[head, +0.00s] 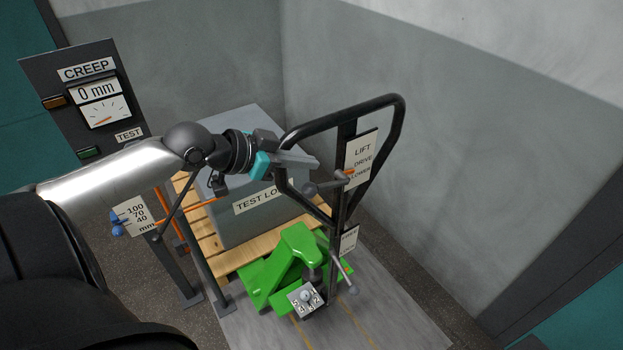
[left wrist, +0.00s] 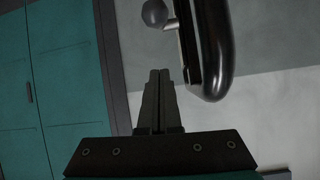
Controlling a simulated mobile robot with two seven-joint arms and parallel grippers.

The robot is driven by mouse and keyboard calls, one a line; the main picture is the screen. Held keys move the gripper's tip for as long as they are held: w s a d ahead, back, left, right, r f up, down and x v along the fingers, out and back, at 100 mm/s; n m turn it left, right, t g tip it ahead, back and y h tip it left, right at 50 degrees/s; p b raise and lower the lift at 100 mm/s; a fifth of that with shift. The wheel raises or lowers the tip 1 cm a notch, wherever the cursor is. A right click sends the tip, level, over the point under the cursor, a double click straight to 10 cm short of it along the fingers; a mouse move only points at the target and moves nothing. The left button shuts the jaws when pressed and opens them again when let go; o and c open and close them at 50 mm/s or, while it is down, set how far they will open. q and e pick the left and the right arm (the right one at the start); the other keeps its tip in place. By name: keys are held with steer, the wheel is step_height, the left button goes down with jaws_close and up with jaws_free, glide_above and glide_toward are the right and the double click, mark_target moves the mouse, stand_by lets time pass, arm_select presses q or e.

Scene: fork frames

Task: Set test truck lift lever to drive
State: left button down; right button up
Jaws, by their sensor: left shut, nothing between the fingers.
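The pallet truck's black loop handle (head: 400,112) stands upright right of centre. The lift lever (head: 326,184) is a short grey rod with a dark ball knob (head: 310,188) and an orange pointer (head: 349,172). The pointer sits beside the lower lines of the LIFT / DRIVE / LOWER plate (head: 374,140); I cannot tell exactly which it marks. My left gripper (head: 316,162) is shut and empty, its fingers just above the knob in the picture. In the left wrist view its fingertips (left wrist: 159,72) are apart from the knob (left wrist: 154,13) and the handle (left wrist: 218,60). My right gripper is out of view.
A grey TEST LOAD block (head: 240,225) sits on a wooden pallet (head: 228,262) behind the green truck body (head: 296,245). A CREEP gauge panel (head: 75,55) stands at left. A second, lower lever (head: 345,270) is on the mast. Grey walls enclose the corner.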

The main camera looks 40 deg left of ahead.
mark_target(303, 192)
arm_select(q)
steer(key=shift+x, duration=2.8)
steer(key=shift+s+a+f, duration=0.1)
steer(key=shift+s+f, duration=0.05)
steer(key=shift+f, duration=0.15)
steer(key=shift+s+a+f, duration=0.35)
steer(key=shift+s+f, duration=0.15)
steer(key=shift+s, duration=0.05)
steer(key=shift+s+a+f, duration=0.35)
steer(key=shift+s+f, duration=0.15)
steer(key=shift+s, duration=0.1)
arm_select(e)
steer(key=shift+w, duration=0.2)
arm_select(q)
steer(key=shift+s+a+f, duration=0.1)
steer(key=shift+s+f, duration=0.2)
steer(key=shift+f, duration=0.35)
steer(key=shift+s+a+f, duration=0.1)
steer(key=shift+s+f, duration=0.2)
steer(key=shift+f, duration=0.35)
steer(key=shift+s+a+f, duration=0.1)
steer(key=shift+s+f, duration=0.05)
steer(key=shift+f, duration=0.05)
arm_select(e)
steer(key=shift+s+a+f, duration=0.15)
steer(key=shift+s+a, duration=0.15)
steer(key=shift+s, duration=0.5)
